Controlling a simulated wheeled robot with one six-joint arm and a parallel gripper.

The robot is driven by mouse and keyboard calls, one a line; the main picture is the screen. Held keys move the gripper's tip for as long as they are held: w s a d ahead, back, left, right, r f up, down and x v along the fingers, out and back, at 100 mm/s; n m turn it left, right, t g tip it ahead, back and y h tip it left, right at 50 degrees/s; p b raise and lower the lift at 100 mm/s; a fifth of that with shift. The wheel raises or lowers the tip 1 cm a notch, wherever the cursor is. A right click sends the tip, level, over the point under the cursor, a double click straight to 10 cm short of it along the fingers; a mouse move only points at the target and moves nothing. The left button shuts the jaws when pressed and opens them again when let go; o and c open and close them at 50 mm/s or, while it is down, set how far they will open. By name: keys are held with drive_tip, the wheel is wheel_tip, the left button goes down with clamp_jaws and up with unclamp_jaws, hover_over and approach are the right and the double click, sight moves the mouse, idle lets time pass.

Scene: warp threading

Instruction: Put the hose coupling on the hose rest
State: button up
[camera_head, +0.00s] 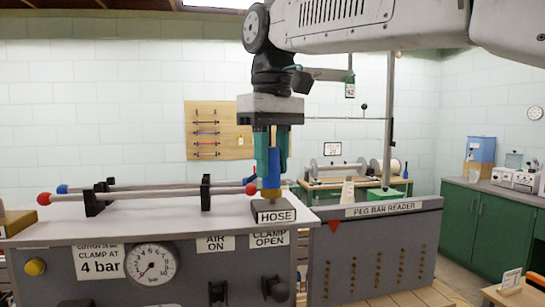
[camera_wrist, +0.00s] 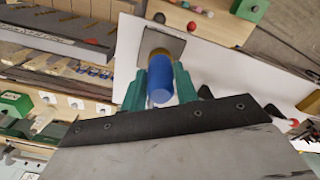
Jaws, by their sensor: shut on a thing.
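The hose coupling (camera_head: 273,168) is a blue sleeve with a brass lower end. My gripper (camera_head: 271,174) is shut on it from both sides with teal fingers and holds it upright. The hose rest (camera_head: 273,212) is a dark block labelled HOSE on the bench top. The brass end is right at the top of the rest; I cannot tell whether it is touching or just above. In the wrist view, the coupling (camera_wrist: 160,85) is between the fingers (camera_wrist: 160,88), with the brass end over the square rest (camera_wrist: 176,43).
Two rods (camera_head: 150,193) with coloured ends lie in black supports left of the rest. The bench front carries a pressure gauge (camera_head: 152,264) and valves. The peg bar reader (camera_head: 383,210) stands on the right. Bare bench top lies in front of the rods.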

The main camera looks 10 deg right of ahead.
drive_tip(key=shift+f, duration=0.35)
idle(0.3)
drive_tip(key=o, duration=0.9)
